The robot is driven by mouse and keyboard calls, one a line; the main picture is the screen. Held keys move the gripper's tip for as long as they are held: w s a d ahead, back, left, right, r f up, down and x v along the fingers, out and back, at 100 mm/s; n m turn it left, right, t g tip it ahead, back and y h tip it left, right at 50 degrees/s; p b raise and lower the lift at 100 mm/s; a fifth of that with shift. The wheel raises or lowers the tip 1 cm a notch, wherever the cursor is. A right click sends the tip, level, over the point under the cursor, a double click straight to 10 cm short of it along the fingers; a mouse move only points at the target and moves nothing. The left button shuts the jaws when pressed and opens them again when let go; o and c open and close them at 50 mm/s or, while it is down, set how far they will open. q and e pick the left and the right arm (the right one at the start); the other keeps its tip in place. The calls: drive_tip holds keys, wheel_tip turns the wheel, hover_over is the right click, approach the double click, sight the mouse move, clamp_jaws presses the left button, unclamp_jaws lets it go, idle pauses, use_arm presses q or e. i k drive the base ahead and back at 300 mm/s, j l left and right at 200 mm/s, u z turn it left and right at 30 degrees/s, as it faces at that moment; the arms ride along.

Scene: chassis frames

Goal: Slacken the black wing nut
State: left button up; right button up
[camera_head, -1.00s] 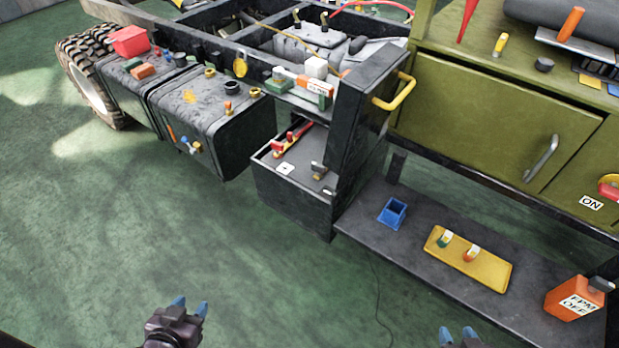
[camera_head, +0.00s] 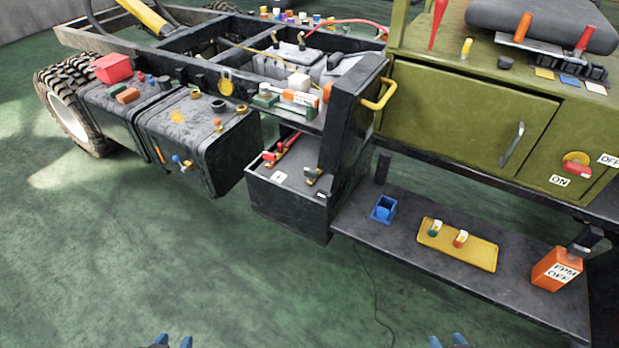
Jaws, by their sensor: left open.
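I cannot make out a black wing nut with certainty at this size. A small grey and brass fitting (camera_head: 313,176) sits on the lid of the dark box (camera_head: 290,206) at the middle of the chassis; its exact shape is unclear. My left gripper (camera_head: 172,342) shows only its blue fingertips at the bottom edge, apart, with bare floor behind them. My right gripper (camera_head: 448,342) also shows only blue fingertips at the bottom edge, apart, with nothing seen between them. Both are well short of the chassis.
A yellow handle (camera_head: 380,94) juts from the dark post. A thin cable (camera_head: 375,300) lies on the floor. The green floor (camera_head: 170,250) in front is free.

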sight(312, 174)
drive_tip(key=j+z, duration=0.1)
drive_tip(key=z, duration=0.3)
drive_tip(key=i+j+z, duration=0.1)
drive_tip(key=z, duration=0.3)
drive_tip(key=j+z, duration=0.5)
drive_tip(key=j, duration=0.35)
drive_tip(key=j+z, duration=0.25)
drive_tip(key=j, duration=0.6)
drive_tip(key=k+j, duration=0.1)
drive_tip(key=j, duration=0.45)
drive_tip(key=j+z, duration=0.1)
drive_tip(key=j, duration=0.5)
drive_tip(key=k+j, duration=0.15)
drive_tip(key=j, duration=0.4)
